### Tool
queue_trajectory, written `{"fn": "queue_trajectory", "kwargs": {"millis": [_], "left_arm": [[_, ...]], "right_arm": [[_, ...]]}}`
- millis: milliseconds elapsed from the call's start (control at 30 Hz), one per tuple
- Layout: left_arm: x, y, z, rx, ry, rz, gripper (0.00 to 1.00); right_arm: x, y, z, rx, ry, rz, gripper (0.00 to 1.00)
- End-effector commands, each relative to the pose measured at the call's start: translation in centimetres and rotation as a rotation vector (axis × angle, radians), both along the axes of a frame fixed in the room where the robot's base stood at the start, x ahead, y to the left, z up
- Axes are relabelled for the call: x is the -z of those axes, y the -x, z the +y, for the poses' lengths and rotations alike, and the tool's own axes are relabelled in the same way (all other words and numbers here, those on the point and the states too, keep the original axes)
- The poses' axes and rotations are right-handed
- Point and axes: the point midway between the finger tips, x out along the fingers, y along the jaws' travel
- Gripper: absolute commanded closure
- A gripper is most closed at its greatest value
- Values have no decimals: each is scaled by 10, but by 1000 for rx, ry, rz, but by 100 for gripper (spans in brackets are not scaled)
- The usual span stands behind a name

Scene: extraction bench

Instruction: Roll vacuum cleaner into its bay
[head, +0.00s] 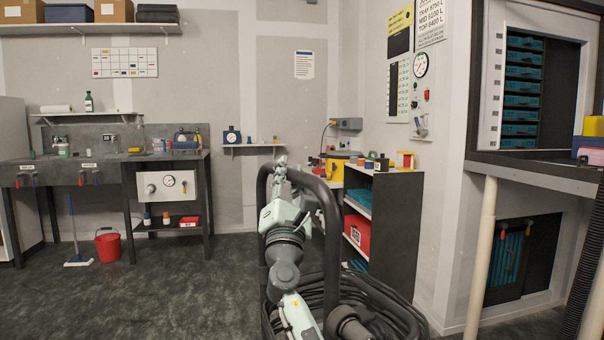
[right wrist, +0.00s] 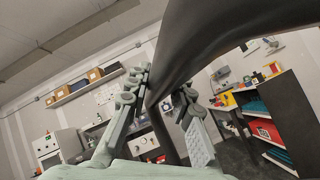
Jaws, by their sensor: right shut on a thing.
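The vacuum cleaner shows as a thick black tubular handle (head: 331,235) standing in front of me, with a coiled black hose (head: 385,305) low around it. Its body is mostly hidden behind my right arm and the hose. My right gripper (head: 281,172) is at the top of the handle and shut on the bar. In the right wrist view the black handle (right wrist: 181,70) passes between the two fingers of my right gripper (right wrist: 165,105). My left gripper is not in view. I cannot tell which spot is the bay.
A dark shelf unit (head: 398,225) with bins stands close behind the vacuum on the right. A red bucket (head: 108,246) and a blue broom (head: 76,240) stand at left. Grey floor (head: 170,295) is clear at left.

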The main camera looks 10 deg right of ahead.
Motion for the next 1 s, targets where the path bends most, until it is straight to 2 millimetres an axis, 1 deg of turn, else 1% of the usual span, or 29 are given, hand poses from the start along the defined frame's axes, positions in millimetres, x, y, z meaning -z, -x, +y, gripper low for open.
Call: {"fn": "queue_trajectory", "kwargs": {"millis": [33,200,567,600,733,1000], "left_arm": [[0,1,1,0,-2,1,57],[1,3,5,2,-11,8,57],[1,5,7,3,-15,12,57],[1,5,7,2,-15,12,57],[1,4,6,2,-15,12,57],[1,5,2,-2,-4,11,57]], "right_arm": [[2,0,2,1,-1,3,100],[2,2,6,2,-1,3,100],[2,2,6,3,0,3,100],[2,2,7,3,0,3,73],[1,2,7,2,-1,2,57],[1,2,7,2,-1,1,56]]}}
